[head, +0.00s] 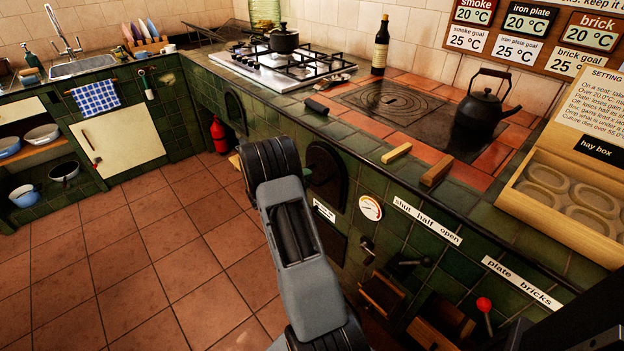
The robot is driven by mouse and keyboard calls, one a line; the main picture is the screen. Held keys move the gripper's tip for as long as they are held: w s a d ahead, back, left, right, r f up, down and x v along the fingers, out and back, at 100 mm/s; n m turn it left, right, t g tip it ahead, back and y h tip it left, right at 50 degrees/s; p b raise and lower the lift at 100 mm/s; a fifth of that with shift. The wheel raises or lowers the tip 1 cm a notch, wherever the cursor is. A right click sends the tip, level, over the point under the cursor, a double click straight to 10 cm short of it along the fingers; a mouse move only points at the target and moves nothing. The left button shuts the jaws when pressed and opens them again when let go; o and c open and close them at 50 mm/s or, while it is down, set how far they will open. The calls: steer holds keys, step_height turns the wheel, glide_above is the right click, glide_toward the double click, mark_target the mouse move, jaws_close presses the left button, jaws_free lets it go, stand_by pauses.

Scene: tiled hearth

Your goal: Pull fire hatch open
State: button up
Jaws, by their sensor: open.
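A black arched iron hatch (328,172) is set in the green tiled front of the hearth (368,172), just right of my arm. It looks shut, and a small knob shows at its left side. Below it is a small white label (323,210), too small to read, with a dark panel (328,240) under it. I cannot tell for sure which of these is the fire hatch. My arm reaches up through the middle of the view and covers part of the hearth front. My gripper does not show; the arm's end joint is left of the arched hatch.
A dial (370,207), a black lever (410,262) and a red-knobbed lever (484,304) are on the hearth front. A black kettle (484,110) stands on top near two wooden blocks. A red extinguisher (218,135) stands farther back. The tiled floor at left is clear.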

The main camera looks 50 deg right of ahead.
mark_target(317, 178)
steer(key=shift+x, duration=1.75)
jaws_close()
